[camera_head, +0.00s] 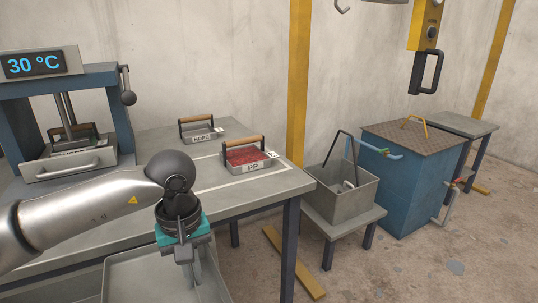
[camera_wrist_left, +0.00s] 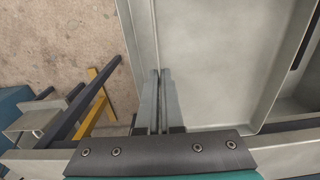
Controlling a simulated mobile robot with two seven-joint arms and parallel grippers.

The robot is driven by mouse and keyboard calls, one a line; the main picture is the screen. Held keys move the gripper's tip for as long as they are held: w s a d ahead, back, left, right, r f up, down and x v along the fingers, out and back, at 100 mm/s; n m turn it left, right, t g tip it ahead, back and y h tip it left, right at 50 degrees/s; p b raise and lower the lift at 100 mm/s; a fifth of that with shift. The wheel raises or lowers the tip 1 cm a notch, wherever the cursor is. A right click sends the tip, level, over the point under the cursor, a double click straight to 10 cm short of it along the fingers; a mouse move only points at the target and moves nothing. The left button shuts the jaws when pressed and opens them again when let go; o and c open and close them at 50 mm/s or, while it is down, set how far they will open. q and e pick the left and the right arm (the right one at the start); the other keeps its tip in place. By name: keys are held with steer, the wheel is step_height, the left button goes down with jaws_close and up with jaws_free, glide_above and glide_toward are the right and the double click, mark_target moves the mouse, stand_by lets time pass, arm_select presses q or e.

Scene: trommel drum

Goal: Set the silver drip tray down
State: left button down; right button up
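The silver drip tray (camera_head: 140,278) is a shallow grey metal pan at the bottom of the head view, in front of the table's near edge. It fills much of the left wrist view (camera_wrist_left: 215,60). My left gripper (camera_head: 197,278) points down at the tray's right side. In the left wrist view its fingers (camera_wrist_left: 162,78) are close together with the tray's thin side wall between them, so it is shut on that wall. The tray's near part is cut off by the picture edge, and what lies under it is hidden. My right gripper is not in view.
The grey table (camera_head: 240,200) holds a PP tray (camera_head: 250,168) of red bits, an HDPE tray (camera_head: 200,137) and a blue press (camera_head: 100,85) reading 30 °C. An open bin (camera_head: 340,195) stands on a low stand beside a blue tank (camera_head: 410,190). Floor shows at right.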

arm_select(q)
steer(key=s+r+m+p, duration=0.1)
steer(key=r, duration=0.1)
steer(key=s+r+m+p, duration=0.1)
steer(key=r, duration=0.1)
steer(key=s+r+p, duration=0.1)
steer(key=r+p, duration=0.1)
steer(key=shift+d+r+m, duration=0.15)
steer(key=shift+d+m, duration=0.15)
steer(key=shift+m, duration=0.1)
steer(key=s+r+m+p, duration=0.3)
steer(key=r+p, duration=0.1)
steer(key=r, duration=0.1)
steer(key=shift+s+d+r, duration=0.15)
steer(key=shift+s+r, duration=0.25)
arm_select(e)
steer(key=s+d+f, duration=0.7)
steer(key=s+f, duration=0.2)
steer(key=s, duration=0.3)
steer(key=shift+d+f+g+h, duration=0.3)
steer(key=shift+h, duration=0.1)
